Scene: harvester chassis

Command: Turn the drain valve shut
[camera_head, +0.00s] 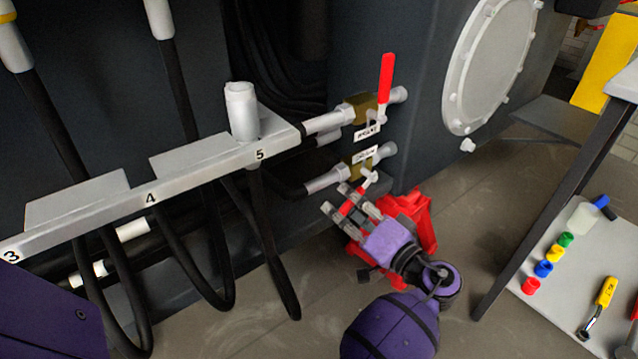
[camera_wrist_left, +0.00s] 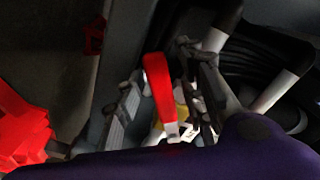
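Two brass valves are on the pipes at the machine's dark side. The upper valve (camera_head: 361,107) has a red lever (camera_head: 387,80) standing upright. The lower valve (camera_head: 356,165) has a red lever (camera_head: 351,206) pointing down and to the left. Each valve has a small white label; I cannot read them surely. My left gripper (camera_head: 344,203) is at the lower valve, its fingers either side of that lever. In the left wrist view the red lever (camera_wrist_left: 160,88) shows between the open fingers (camera_wrist_left: 163,95), with gaps at both sides. My right gripper is not in view.
A red object (camera_head: 415,212) stands on the floor right behind my left gripper. A grey numbered rail (camera_head: 195,176) with hanging black hoses is at the left. A table (camera_head: 560,300) with coloured caps and tools is at the right. A round bolted cover (camera_head: 490,65) is above.

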